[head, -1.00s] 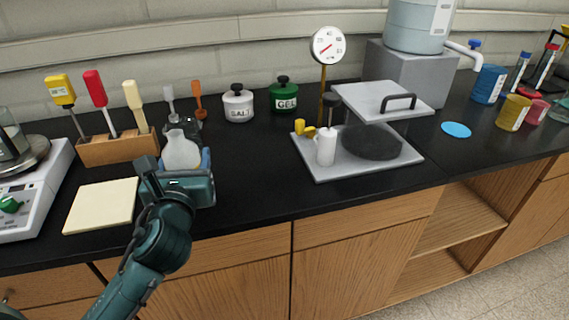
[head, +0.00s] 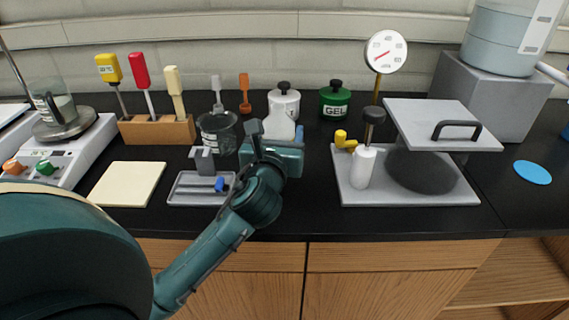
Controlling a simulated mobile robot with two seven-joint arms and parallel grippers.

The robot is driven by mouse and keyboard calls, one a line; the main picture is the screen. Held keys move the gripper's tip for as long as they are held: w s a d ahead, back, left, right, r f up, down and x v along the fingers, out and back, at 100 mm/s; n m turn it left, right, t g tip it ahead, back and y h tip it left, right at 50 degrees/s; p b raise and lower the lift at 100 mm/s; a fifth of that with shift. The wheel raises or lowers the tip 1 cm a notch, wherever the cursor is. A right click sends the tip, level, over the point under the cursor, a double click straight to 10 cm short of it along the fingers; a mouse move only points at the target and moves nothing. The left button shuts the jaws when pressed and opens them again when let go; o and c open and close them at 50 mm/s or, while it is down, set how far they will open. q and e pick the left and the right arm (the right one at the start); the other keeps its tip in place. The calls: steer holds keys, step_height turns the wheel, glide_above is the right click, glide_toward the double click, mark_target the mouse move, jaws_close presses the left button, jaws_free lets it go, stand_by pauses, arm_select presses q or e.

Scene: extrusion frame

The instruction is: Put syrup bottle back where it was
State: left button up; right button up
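My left gripper (head: 274,143) comes in from the lower left and is shut on a pale whitish bottle (head: 281,125), which I take to be the syrup bottle. It holds the bottle roughly upright in front of the salt jar (head: 284,100). The gripper hides the bottle's lower part, and I cannot tell whether its base touches the counter. No label shows. My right gripper is not in view.
A grey tray (head: 180,196) with a blue-ended part, a beaker (head: 218,132) and a cream board (head: 128,183) stand left. A grey plate press (head: 405,193) with a white cylinder (head: 362,167) stands right. Black counter (head: 306,205) is clear between tray and press.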

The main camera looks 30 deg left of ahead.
arm_select(q)
steer(key=shift+f, duration=0.85)
step_height(320, 180, down, 3)
steer(key=shift+f+b, duration=0.15)
steer(key=shift+b, duration=0.5)
steer(key=shift+f, duration=0.2)
steer(key=shift+r, duration=0.1)
steer(key=shift+f, duration=0.2)
steer(key=o, duration=1.1)
steer(key=shift+c, duration=0.2)
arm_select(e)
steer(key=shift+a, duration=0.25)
